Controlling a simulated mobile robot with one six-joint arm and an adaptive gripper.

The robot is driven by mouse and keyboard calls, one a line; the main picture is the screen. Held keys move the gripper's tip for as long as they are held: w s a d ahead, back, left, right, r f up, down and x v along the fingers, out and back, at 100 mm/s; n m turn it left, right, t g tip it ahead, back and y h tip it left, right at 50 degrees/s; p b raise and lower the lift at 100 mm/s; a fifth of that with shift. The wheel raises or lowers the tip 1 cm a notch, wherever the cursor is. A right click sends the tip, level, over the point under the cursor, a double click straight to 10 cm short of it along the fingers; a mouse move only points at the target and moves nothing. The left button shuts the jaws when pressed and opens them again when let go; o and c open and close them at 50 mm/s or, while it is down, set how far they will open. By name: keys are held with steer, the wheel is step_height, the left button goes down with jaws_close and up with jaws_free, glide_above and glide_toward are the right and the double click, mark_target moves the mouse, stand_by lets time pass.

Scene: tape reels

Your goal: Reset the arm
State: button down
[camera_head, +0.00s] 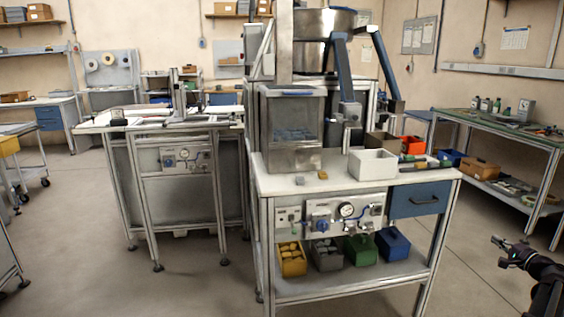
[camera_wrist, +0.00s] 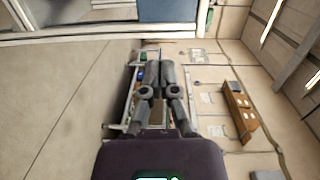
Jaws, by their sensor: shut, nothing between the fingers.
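My gripper (camera_head: 499,251) is at the lower right of the head view, on my dark arm (camera_head: 546,278). It is out in the air in front of the right end of the workbench (camera_head: 272,185), apart from it. In the wrist view my gripper (camera_wrist: 160,66) has its two grey fingers together, with nothing between them. It is shut and touches nothing that I can see.
The workbench carries a white bin (camera_head: 373,164) and a metal hopper machine; colored bins stand on its lower shelf. A long green-topped table (camera_head: 497,125) stands at the right. The floor (camera_head: 190,280) is clear at the front left.

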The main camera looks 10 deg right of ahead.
steer(key=w+a+f+n+g+y, duration=0.25)
steer(key=w+a+f, duration=0.2)
steer(key=a, duration=0.85)
steer(key=w+a+f+n+g+y, duration=0.25)
steer(key=w+a+n+g, duration=0.2)
steer(key=a, duration=0.85)
steer(key=w+a+f+n+g+y, duration=0.15)
steer(key=w+a+f, duration=0.3)
steer(key=a, duration=0.85)
steer(key=s+a+f+n+g+h, duration=0.2)
steer(key=s+a+n+g, duration=0.15)
steer(key=a, duration=0.65)
steer(key=s+a+f+n+g+h, duration=0.25)
steer(key=s+a, duration=0.25)
steer(key=a, duration=0.5)
steer(key=s+a+f+n+g+h, duration=0.25)
steer(key=s+a, duration=0.25)
steer(key=a, duration=0.5)
step_height(320, 180, up, 29)
steer(key=p, duration=2.8)
steer(key=shift+d+f+n+g+y, duration=0.15)
steer(key=shift+n+g+y, duration=0.15)
steer(key=shift+n+y, duration=0.15)
